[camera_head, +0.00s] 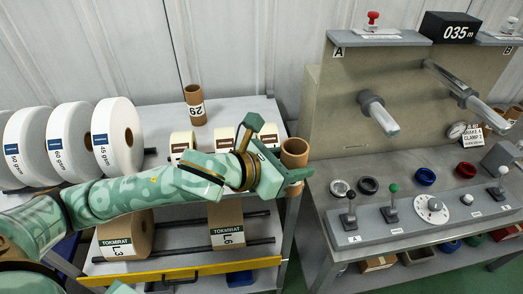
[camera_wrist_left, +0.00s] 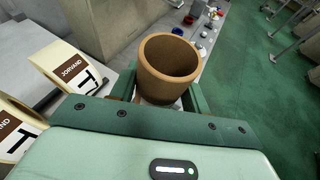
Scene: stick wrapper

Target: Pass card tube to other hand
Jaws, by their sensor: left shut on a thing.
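My left gripper (camera_head: 286,176) is shut on a brown card tube (camera_head: 294,153), held upright past the right end of the shelf rack. In the left wrist view the same card tube (camera_wrist_left: 168,56) stands between the green fingers, its open top facing the camera and its lower part hidden by the gripper. Another brown card tube (camera_head: 195,104), with a label reading 29, stands upright on the rack's top shelf. My right gripper is not in either view.
White rolls (camera_head: 117,138) stand at the left of the rack (camera_head: 235,106). Brown labelled rolls (camera_head: 226,225) hang below. At the right is a grey machine with spindles (camera_head: 378,112), a lever panel (camera_head: 411,215) and several coloured rings. A gap of floor separates rack and machine.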

